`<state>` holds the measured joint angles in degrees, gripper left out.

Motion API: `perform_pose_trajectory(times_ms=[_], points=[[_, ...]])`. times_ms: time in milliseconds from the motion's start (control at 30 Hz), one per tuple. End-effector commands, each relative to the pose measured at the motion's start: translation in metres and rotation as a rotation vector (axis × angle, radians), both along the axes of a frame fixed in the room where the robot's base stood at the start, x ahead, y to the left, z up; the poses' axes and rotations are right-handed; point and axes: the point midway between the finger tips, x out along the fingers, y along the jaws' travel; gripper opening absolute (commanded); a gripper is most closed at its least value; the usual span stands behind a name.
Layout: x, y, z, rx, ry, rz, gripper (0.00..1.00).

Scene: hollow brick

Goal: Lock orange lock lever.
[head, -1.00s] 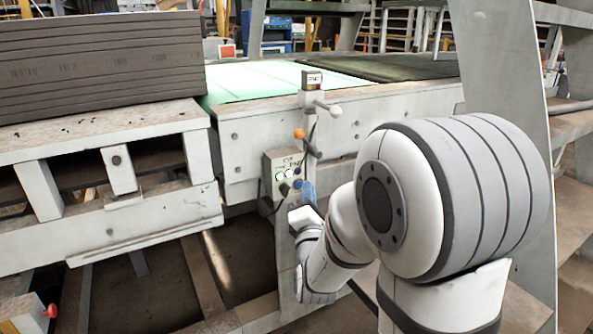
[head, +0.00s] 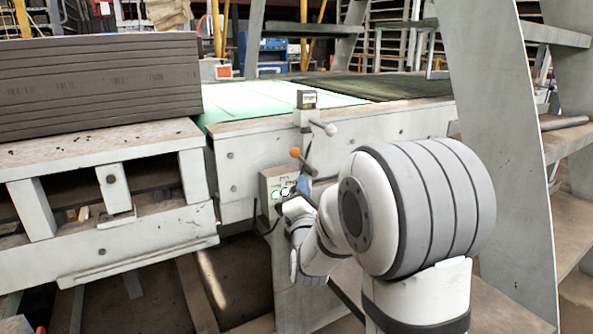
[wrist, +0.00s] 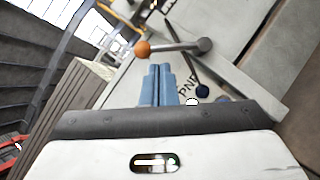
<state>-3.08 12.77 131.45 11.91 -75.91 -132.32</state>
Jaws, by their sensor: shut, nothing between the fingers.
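The orange lock lever shows in the head view as an orange ball knob (head: 295,152) on a short dark rod, slanting down right to its pivot on a post. In the wrist view the orange knob (wrist: 143,48) is at the left end of a grey rod, with the pivot at the right. My gripper (head: 303,184) is just below the lever in the head view, partly hidden by my wrist. In the wrist view its blue fingers (wrist: 157,72) are together and empty, pointing at the rod close to the knob. I cannot tell whether they touch it.
A control box (head: 274,190) with lit buttons sits behind my gripper. A white-knobbed lever (head: 329,129) is above the orange one. A dark stack of boards (head: 100,75) is at left, and a slanted grey frame post (head: 500,130) stands at right.

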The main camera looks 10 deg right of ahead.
Motion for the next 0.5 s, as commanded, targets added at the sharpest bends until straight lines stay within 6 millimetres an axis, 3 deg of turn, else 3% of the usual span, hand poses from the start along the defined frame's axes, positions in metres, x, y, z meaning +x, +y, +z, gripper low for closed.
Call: perform_pose_trajectory(times_ms=[200,500], points=[[0.036,-0.005,0.014,0.000,-0.001,0.001,0.00],[0.054,-0.008,0.021,0.000,0.000,0.002,0.00]])
